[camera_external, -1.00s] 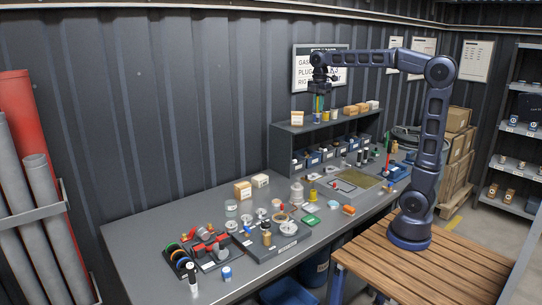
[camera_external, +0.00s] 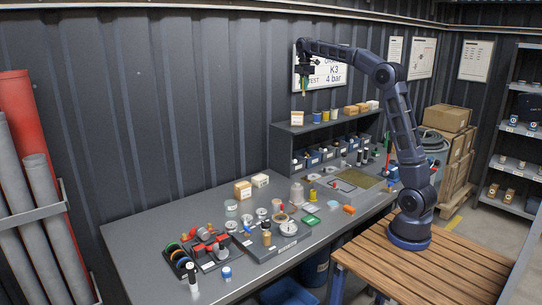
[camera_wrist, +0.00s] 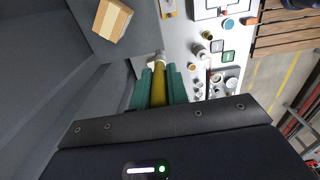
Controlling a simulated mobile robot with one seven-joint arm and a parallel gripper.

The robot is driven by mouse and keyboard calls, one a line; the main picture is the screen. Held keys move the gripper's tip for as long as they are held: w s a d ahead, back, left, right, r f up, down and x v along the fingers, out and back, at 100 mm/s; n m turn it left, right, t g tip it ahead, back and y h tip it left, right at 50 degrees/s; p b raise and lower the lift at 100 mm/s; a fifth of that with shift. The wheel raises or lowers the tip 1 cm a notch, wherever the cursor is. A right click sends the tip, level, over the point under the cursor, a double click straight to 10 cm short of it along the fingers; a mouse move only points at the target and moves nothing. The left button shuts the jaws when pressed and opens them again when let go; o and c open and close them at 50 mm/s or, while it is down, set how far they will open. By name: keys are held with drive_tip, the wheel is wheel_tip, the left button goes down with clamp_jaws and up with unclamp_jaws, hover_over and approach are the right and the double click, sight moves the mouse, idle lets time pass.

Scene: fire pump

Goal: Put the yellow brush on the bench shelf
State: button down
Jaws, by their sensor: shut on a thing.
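The yellow brush (camera_wrist: 159,86) is held upright-looking between the teal fingers of my gripper (camera_wrist: 159,82) in the wrist view, with its pale end pointing away from the palm. In the external view my gripper (camera_external: 304,88) is shut and hangs in the air in front of the wall sign, above the left end of the bench shelf (camera_external: 282,151). The brush is too small there to make out well.
A cardboard box (camera_external: 297,118) stands at the shelf top's left end; it also shows in the wrist view (camera_wrist: 112,19). The bench (camera_external: 150,220) carries many small parts.

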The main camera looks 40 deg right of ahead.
drive_tip(key=w+d+f, duration=0.2)
drive_tip(key=w+d, duration=0.4)
drive_tip(key=d, duration=0.5)
drive_tip(key=w+d+f, duration=0.2)
drive_tip(key=w+d, duration=0.4)
drive_tip(key=d, duration=0.5)
drive_tip(key=shift+w+a+f, duration=0.1)
drive_tip(key=shift+a+f, duration=0.05)
drive_tip(key=shift+f, duration=6.5)
drive_tip(key=shift+f, duration=0.1)
drive_tip(key=c, duration=1.4)
unclamp_jaws()
drive_tip(key=shift+o, duration=0.2)
